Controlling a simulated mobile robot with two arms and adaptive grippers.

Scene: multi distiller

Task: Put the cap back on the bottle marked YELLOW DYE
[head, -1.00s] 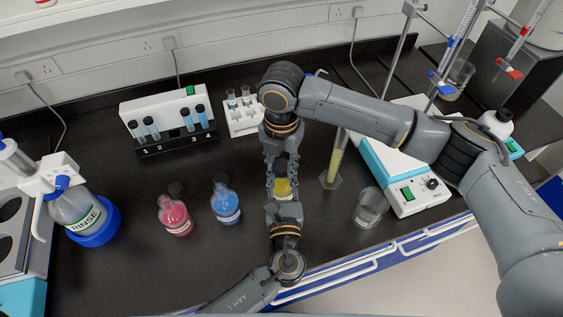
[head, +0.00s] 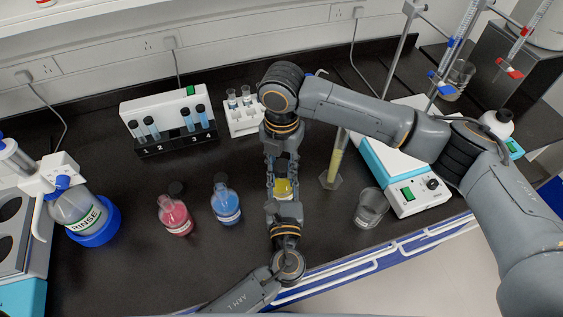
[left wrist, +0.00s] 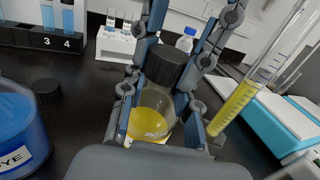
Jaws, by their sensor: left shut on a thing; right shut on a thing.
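The bottle with yellow liquid (head: 283,187) stands between my two grippers, and its label is mostly hidden. In the left wrist view the bottle (left wrist: 153,113) is upright between the fingers of my left gripper (left wrist: 160,120), which is shut on it. In the head view my left gripper (head: 284,205) reaches it from the front edge. A black cap (left wrist: 166,64) is at the bottle's mouth; I cannot tell whether it is seated or just above. My right gripper (head: 283,178) comes from the back and is shut on the cap.
A blue-dye bottle (head: 226,205) and a red one (head: 174,214) stand to the left. Another black cap (left wrist: 46,92) lies behind the blue bottle. A yellow-filled cylinder (head: 334,166) and an empty beaker (head: 370,208) stand close on the right. A tube rack (head: 243,122) is behind.

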